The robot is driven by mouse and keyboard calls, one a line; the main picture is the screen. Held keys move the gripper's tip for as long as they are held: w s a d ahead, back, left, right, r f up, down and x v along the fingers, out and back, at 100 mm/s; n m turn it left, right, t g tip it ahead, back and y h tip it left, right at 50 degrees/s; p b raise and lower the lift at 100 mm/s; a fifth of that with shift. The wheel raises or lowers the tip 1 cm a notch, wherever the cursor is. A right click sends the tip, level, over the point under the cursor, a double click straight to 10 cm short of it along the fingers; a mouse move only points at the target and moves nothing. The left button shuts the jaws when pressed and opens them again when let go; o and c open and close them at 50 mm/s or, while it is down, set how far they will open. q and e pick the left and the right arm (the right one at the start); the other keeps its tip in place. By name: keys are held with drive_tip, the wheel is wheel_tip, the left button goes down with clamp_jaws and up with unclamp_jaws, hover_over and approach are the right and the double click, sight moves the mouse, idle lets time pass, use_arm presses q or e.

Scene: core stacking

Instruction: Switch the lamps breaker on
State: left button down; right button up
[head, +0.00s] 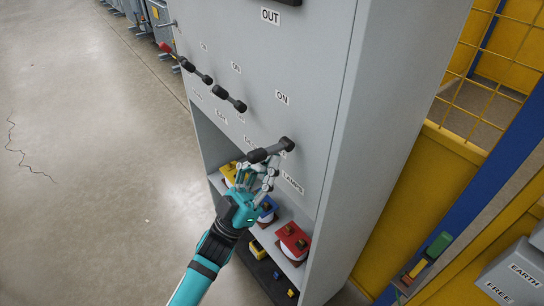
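The lamps breaker is a dark handle (266,152) on the front of the grey cabinet (310,60). It sticks out to the left from its pivot, between an ON label (282,97) above and the LAMPS label (292,183) below. My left gripper (261,167) is just under this handle, with its fingers apart and pointing up at it. The fingertips are close to the handle's underside; I cannot tell whether they touch it. Nothing shows between the fingers. My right gripper is not in view.
Other breaker handles (229,99) are farther left on the cabinet. A yellow mesh fence (500,95) and a grey box labelled EARTH and FREE (515,275) stand at the right.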

sight(265, 151)
use_arm(q)
drive_tip(key=shift+a+r+p, duration=0.25)
drive_tip(key=shift+r+p, duration=0.55)
drive_tip(key=shift+r, duration=0.5)
drive_tip(key=shift+r+p, duration=0.4)
drive_tip(key=shift+p, duration=0.1)
